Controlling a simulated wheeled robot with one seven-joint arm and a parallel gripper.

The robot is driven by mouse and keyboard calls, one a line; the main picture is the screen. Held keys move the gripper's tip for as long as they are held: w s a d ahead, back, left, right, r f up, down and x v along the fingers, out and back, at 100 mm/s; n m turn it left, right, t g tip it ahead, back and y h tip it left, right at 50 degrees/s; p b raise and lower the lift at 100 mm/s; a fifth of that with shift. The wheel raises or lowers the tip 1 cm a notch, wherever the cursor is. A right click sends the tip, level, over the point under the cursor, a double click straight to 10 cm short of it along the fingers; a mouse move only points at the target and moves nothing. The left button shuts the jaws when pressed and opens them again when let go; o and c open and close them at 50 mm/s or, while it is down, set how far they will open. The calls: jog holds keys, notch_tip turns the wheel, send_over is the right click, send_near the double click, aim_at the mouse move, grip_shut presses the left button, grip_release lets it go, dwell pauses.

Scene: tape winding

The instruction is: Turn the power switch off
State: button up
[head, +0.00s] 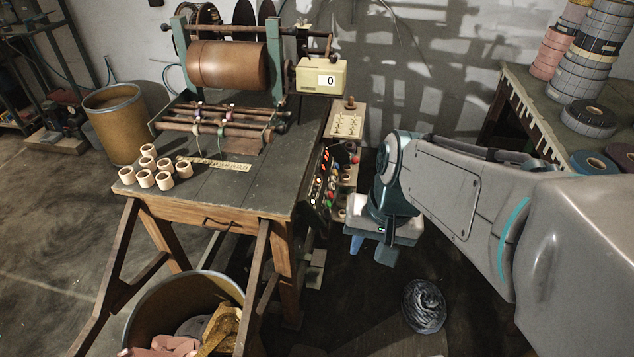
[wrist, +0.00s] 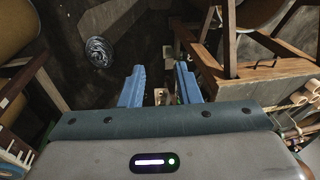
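A dark control panel (head: 323,183) with several lit red and orange lights and coloured knobs is on the right side of the winding table. I cannot tell which of its controls is the power switch. My gripper (head: 370,249) is right of the panel and apart from it, low beside the table. In the wrist view its two blue fingers (wrist: 160,82) are spread with a gap between them and hold nothing. A small pale block with a hole (wrist: 160,97) shows in that gap, seemingly beyond the fingers. The panel's face is not clearly visible in the wrist view.
The winding table (head: 235,185) carries a brown drum (head: 228,64), wooden rings and a counter box (head: 321,77) reading 0. A bin (head: 180,300) stands before it. A dark coiled object (head: 424,305) lies on the floor. A bench with tape rolls (head: 588,117) is at right.

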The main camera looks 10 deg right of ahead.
jog(key=w+a+f+m+g+y+b, duration=0.2)
jog(key=w+f+m+y+b, duration=0.35)
jog(key=f, duration=0.45)
jog(key=m+t+y+b, duration=0.8)
jog(key=m+t+b, duration=0.3)
jog(key=m+b, duration=0.9)
send_near(328, 213)
jog(key=w+a+m, duration=0.2)
jog(key=w+a, duration=0.2)
jog(key=a, duration=0.1)
jog(key=shift+w+a+m, duration=0.25)
jog(key=shift+m, duration=0.1)
jog(key=shift+r, duration=0.1)
grip_shut()
